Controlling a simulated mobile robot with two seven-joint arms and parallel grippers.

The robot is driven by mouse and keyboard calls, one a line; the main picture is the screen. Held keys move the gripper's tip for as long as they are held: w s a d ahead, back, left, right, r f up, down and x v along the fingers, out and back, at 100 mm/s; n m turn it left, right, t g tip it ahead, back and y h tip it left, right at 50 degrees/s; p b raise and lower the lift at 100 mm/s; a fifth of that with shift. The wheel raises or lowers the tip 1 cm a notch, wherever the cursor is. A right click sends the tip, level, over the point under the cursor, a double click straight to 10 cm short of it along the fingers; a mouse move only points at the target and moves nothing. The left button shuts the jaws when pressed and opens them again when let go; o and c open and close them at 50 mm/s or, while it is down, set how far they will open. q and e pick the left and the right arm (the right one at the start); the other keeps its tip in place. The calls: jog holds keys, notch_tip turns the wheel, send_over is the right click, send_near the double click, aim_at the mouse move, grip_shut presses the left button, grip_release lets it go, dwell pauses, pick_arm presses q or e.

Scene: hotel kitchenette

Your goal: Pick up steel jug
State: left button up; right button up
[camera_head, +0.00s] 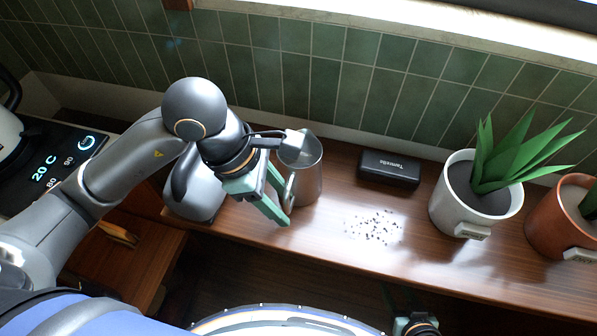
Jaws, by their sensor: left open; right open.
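The steel jug (309,178) stands upright on the wooden counter, left of the middle of the head view. Part of its left side and rim is hidden behind my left gripper. My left gripper (284,207) is at the jug's left side, with its green fingers open and pointing down beside the handle side. I cannot tell whether a finger touches the jug or whether the handle is between the fingers. My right gripper (405,318) shows only partly at the bottom edge, low and away from the jug, and it is open.
A black box (389,170) lies right of the jug, with dark crumbs (374,227) in front. A white pot with a plant (462,211) and a terracotta pot (551,219) stand further right. A grey appliance (193,197) is close on the left. The tiled wall (340,75) is behind.

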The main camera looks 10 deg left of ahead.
aim_at(294, 224)
pick_arm(q)
jog(key=x, duration=0.5)
jog(key=shift+f, duration=0.15)
grip_shut()
dwell(1.2)
